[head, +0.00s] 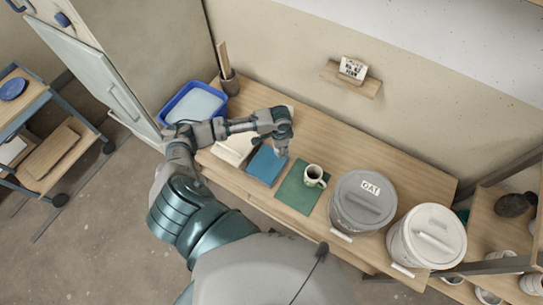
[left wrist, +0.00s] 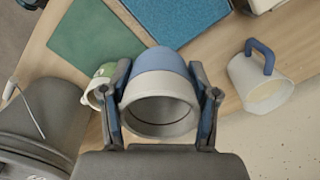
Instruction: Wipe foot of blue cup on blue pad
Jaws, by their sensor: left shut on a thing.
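My left gripper (head: 281,150) is above the far right edge of the blue pad (head: 263,168) in the head view. In the left wrist view the gripper (left wrist: 164,108) is shut on the blue cup (left wrist: 160,62), one finger on each side. The cup's pale rim and open mouth face the wrist camera. Its blue end points away, towards the blue pad (left wrist: 178,18). Its foot is hidden, and I cannot tell whether it touches the pad. In the head view the gripper mostly hides this cup. My right gripper is not in view.
A green pad (head: 293,194) with a green-and-white cup (head: 313,175) lies right of the blue pad. A grey bucket (head: 361,203) and white bucket (head: 428,236) stand further right. A blue tub (head: 194,103) stands left. A blue-handled pale cup (left wrist: 262,82) shows in the wrist view.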

